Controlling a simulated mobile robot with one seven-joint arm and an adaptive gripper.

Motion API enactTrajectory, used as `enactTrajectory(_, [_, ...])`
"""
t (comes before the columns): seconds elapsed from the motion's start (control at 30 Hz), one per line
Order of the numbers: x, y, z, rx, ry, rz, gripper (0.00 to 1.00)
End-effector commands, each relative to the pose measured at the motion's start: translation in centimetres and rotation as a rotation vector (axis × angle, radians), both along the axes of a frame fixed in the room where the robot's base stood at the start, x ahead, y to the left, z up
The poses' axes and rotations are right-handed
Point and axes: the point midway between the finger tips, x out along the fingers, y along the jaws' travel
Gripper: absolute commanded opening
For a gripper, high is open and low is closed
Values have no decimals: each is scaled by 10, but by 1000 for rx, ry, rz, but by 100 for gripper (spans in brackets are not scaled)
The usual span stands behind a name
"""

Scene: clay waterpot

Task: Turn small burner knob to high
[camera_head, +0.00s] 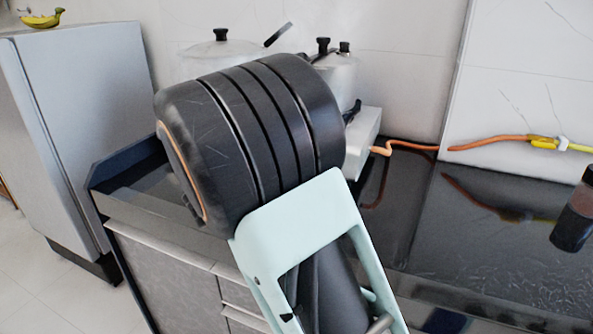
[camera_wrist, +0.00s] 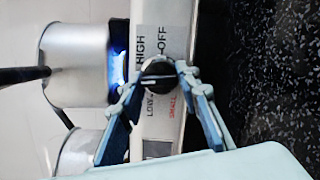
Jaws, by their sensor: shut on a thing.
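The small burner knob (camera_wrist: 157,72) is round and dark with a light line across its face. It sits on the white stove panel among the printed words HIGH, OFF and LOW, with SMALL in red beside it. The light line runs roughly left to right in the wrist view. My gripper (camera_wrist: 160,80) is shut on the knob, one finger on each side. A blue flame (camera_wrist: 118,62) shows under the silver pot (camera_wrist: 75,65). In the head view my arm hides the gripper, the knob and most of the stove (camera_head: 365,128).
A second pot (camera_wrist: 78,155) is partly visible at the lower left of the wrist view. An orange gas hose (camera_head: 410,145) runs from the stove along the wall. A dark bottle (camera_head: 574,225) stands on the black counter (camera_head: 480,240) at right. A fridge (camera_head: 80,110) stands at left.

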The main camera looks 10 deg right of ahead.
Motion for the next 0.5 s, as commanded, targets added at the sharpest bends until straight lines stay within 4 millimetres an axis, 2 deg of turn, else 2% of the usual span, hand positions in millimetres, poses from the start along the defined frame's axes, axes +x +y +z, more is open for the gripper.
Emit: enactTrajectory(0.5, [1,1,0,101,-66,-23,6])
